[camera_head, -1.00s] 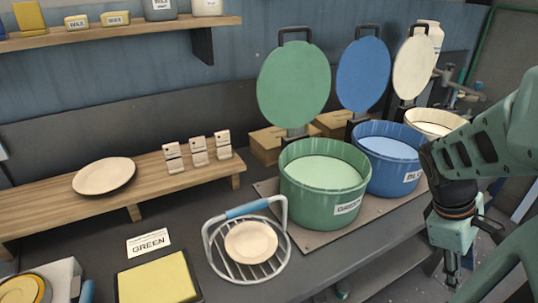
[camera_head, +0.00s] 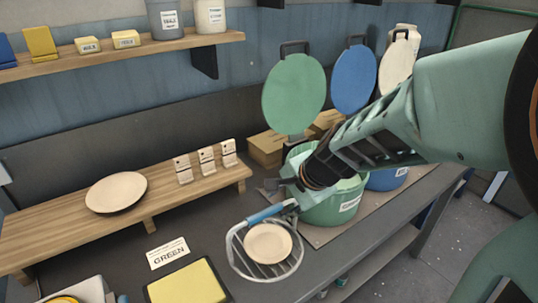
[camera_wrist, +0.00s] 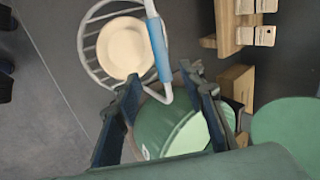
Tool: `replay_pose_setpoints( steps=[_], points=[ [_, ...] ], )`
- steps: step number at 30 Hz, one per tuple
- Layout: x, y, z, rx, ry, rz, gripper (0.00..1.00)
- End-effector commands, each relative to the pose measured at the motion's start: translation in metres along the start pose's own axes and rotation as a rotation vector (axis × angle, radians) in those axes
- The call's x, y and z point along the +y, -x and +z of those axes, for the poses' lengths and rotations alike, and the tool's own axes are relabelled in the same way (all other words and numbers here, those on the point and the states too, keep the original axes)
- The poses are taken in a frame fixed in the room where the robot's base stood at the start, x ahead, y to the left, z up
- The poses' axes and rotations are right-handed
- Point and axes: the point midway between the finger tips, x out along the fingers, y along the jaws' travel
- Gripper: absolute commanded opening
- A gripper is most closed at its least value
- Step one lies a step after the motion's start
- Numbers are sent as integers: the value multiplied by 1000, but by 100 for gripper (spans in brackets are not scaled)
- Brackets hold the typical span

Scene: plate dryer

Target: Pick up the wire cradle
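The wire cradle (camera_head: 268,213) is a round pale wire basket with an upright arched handle and a blue grip. It stands on the dark bench in front of the green tub and holds a cream plate (camera_head: 267,243). In the wrist view the cradle's blue grip (camera_wrist: 158,48) lies just beyond my fingertips. My gripper (camera_head: 287,193) is near the right end of the handle, in front of the green tub. In the wrist view my gripper (camera_wrist: 163,82) has its two fingers wide apart, with the handle's lower bend between them. Contact cannot be told.
The green tub (camera_head: 330,208) with its raised lid (camera_head: 294,92) stands close behind my gripper, and the blue tub (camera_head: 388,180) is beyond it. A wooden rack (camera_head: 60,225) with a plate (camera_head: 117,191) is at left. A yellow sponge pad (camera_head: 188,284) and GREEN card (camera_head: 168,253) lie left of the cradle.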

Motion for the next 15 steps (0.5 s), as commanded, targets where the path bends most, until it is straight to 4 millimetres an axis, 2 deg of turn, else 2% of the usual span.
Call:
replay_pose_setpoints(
  steps=[4,12,15],
  points=[
    [-6,-11,6,-7,-43,-12,37],
    [-5,-50,6,-6,-41,-12,37],
    [-6,-57,6,-6,-40,-13,37]
  ],
)
